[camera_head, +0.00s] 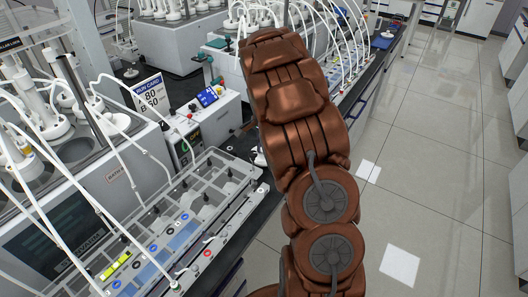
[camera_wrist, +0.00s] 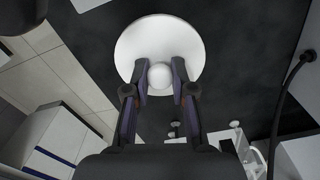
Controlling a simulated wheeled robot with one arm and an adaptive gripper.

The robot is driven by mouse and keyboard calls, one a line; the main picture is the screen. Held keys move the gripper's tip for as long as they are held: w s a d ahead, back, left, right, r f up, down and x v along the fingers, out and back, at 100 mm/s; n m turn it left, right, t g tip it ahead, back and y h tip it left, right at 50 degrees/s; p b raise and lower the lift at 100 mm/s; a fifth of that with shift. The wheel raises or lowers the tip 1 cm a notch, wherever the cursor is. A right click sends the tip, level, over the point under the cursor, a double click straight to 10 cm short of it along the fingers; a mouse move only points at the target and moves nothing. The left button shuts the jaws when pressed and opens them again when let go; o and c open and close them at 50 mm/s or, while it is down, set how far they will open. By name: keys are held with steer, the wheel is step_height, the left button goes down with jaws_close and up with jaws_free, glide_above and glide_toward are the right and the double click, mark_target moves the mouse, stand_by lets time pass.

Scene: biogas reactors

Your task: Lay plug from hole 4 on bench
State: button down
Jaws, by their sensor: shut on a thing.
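The plug (camera_wrist: 128,48) is a white round disc with a ball-shaped knob, seen large in the wrist view. My gripper (camera_wrist: 160,78) is shut on its knob, with one dark finger on each side. Behind the plug is the dark bench top (camera_wrist: 235,55). I cannot tell whether the plug touches the bench or is held above it. Hole 4 cannot be made out.
A clear tray-like rack (camera_head: 215,200) stands left of my arm. Behind it are a white control box (camera_head: 205,125) and a run card (camera_head: 150,92). Reactors with white tubes crowd the left and back. A black cable (camera_wrist: 285,95) shows in the wrist view. The floor at right is open.

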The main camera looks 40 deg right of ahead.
steer(key=shift+f+p, duration=0.3)
steer(key=shift+f, duration=1.05)
steer(key=shift+f, duration=0.15)
steer(key=c, duration=1)
jaws_free()
step_height(320, 180, up, 12)
steer(key=b, duration=0.4)
steer(key=shift+f, duration=0.15)
steer(key=shift+r, duration=0.35)
